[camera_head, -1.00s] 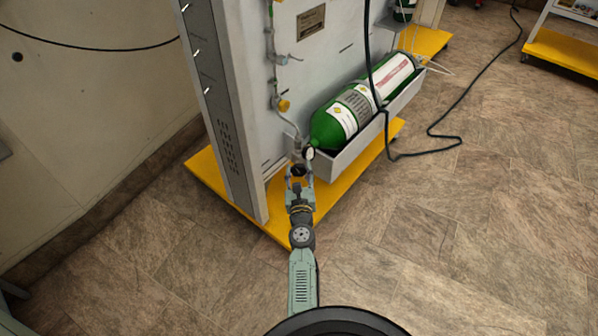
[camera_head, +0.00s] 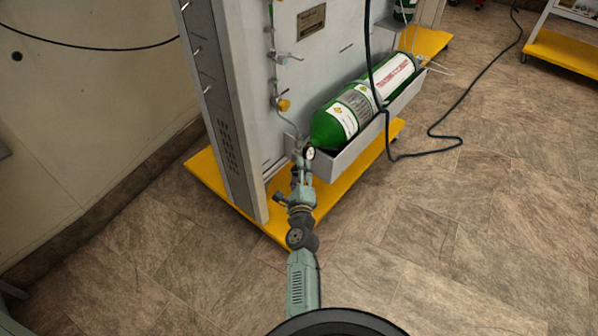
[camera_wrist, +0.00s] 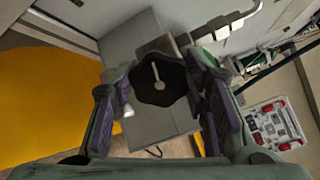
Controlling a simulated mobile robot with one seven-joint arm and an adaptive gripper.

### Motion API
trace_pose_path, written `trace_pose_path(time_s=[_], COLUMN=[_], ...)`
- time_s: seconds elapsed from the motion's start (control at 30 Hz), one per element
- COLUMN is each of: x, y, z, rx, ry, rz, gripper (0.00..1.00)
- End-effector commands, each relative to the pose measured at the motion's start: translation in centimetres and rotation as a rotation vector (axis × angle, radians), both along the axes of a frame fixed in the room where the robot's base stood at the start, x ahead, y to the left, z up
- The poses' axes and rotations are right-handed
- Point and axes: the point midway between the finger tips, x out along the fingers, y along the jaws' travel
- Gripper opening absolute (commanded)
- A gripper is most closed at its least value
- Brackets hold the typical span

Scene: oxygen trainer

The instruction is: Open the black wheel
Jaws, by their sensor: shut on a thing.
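The black wheel (camera_wrist: 158,79) is a lobed knob with a pale keyhole-shaped mark, in the middle of the wrist view. My gripper (camera_wrist: 160,95) is shut on it, with one purple-padded finger on each side. In the head view my gripper (camera_head: 303,178) is at the valve end of the green cylinder (camera_head: 348,112), below a small round gauge (camera_head: 309,153). The black wheel is hidden behind my gripper in the head view. The cylinder lies in a grey tray (camera_head: 350,153) on the side of the trainer.
The grey trainer panel (camera_head: 275,90) stands on a yellow base (camera_head: 345,185) close beside my gripper. A black cable (camera_head: 432,150) hangs down and runs across the floor to the right. The brown floor in front is clear.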

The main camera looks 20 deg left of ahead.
Motion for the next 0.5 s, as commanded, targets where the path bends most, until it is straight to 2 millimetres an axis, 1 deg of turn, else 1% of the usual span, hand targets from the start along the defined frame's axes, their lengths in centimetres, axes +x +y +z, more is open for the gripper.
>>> trace_pose_path(time_s=[0.5], x=[0.08], y=[0.03], z=[0.09], rx=[-0.455], ry=[-0.188], rz=[-0.001], gripper=[0.13])
